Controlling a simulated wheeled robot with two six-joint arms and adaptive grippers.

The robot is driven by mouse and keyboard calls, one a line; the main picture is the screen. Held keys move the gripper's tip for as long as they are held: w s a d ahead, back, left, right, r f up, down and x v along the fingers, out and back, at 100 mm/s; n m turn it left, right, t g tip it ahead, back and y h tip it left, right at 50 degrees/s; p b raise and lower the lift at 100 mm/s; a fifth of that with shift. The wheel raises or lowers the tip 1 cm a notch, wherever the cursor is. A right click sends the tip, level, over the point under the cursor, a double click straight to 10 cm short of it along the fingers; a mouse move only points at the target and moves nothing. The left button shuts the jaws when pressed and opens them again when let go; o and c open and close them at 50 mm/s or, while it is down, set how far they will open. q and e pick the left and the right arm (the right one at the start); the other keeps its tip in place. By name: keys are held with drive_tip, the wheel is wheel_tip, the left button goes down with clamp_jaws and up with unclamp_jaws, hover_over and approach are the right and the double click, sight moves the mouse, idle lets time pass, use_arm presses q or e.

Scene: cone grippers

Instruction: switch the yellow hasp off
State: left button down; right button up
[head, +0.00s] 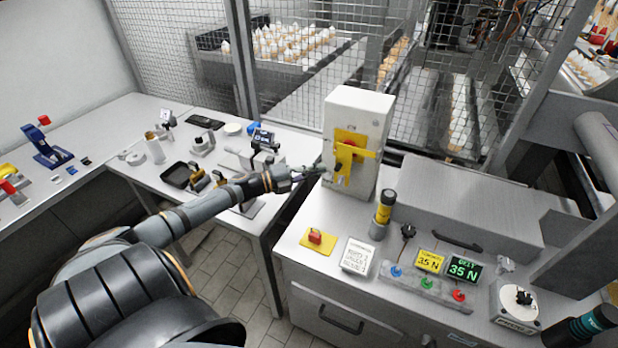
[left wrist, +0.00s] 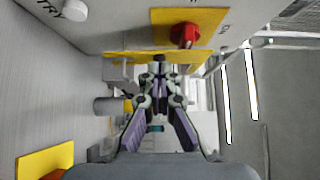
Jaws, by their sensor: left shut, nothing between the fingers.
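A pale grey switch box (head: 360,110) stands upright on the steel cabinet top. The yellow hasp (head: 345,163) is on its front face, with a red knob (head: 350,146) beside it on a yellow plate. In the left wrist view the red knob (left wrist: 184,35) is near the top and the yellow hasp (left wrist: 140,58) runs across just beyond my fingers. My left gripper (head: 326,170) is shut and empty, its tips close to the left side of the hasp; I cannot tell whether they touch. The fingers also show in the left wrist view (left wrist: 160,82). My right gripper is out of view.
A mesh fence is behind. A side table (head: 140,181) with small items lies left, below my arm.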

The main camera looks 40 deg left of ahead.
use_arm(q)
drive_tip(key=s, duration=0.5)
drive_tip(key=shift+s+a+r, duration=0.1)
drive_tip(key=shift+a+r, duration=0.05)
drive_tip(key=shift+a, duration=0.25)
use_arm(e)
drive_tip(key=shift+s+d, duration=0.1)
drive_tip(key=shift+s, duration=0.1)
use_arm(q)
drive_tip(key=shift+s+r, duration=0.1)
drive_tip(key=shift+s, duration=0.1)
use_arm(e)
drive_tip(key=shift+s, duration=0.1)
use_arm(q)
drive_tip(key=shift+w, duration=0.1)
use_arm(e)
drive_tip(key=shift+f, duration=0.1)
